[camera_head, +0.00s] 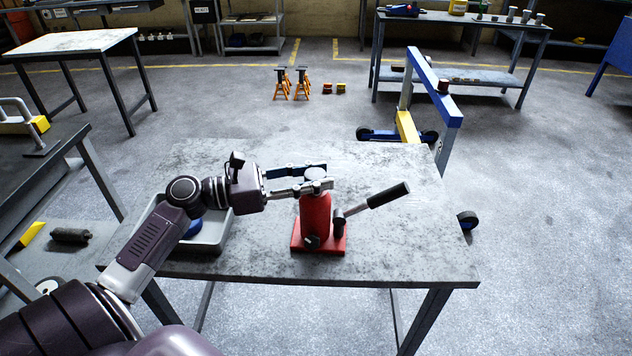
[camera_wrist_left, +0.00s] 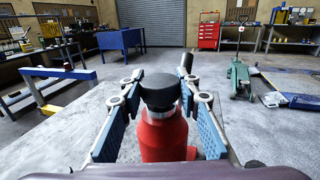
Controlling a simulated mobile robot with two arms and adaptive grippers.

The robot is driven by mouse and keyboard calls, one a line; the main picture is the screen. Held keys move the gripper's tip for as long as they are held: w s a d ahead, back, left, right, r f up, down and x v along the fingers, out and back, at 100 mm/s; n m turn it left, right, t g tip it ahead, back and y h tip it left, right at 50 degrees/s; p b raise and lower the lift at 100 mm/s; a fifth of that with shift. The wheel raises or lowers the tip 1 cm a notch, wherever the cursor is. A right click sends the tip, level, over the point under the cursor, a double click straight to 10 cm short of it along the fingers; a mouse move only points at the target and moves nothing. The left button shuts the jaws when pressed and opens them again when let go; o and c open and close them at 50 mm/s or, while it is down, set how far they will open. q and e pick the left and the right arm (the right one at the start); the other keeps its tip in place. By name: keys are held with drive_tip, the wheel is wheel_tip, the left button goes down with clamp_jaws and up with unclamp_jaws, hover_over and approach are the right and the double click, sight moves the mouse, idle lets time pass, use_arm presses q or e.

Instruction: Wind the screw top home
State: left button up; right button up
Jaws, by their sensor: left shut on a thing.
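The red bottle jack (camera_head: 315,215) stands upright on the grey work table (camera_head: 390,240). Its screw top (camera_head: 316,174) shows as a grey disc at the upper end, and as a dark round cap in the left wrist view (camera_wrist_left: 160,90). A black-gripped pump handle (camera_head: 375,199) slants up to the right from the jack's base. My left gripper (camera_head: 312,178) reaches in level from the left, one finger on each side of the screw top. It is shut on the screw top, though the contact is partly hidden. My right gripper is not in view.
A light grey tray (camera_head: 212,235) lies on the table behind my left forearm. A blue and yellow crane frame (camera_head: 432,90) stands beyond the table's far right side. The table's right part is clear.

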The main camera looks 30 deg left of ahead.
use_arm(q)
drive_tip(key=shift+r+m+g+h, duration=0.2)
drive_tip(key=shift+m+g+h, duration=0.6)
drive_tip(key=shift+g+h, duration=0.1)
drive_tip(key=shift+g, duration=0.3)
drive_tip(key=o, duration=1.2)
drive_tip(key=shift+s+d, duration=0.1)
drive_tip(key=shift+a+f, duration=0.15)
drive_tip(key=shift+a, duration=0.05)
drive_tip(key=v, duration=1.1)
drive_tip(key=shift+s+a, duration=0.25)
drive_tip(key=shift+f, duration=0.1)
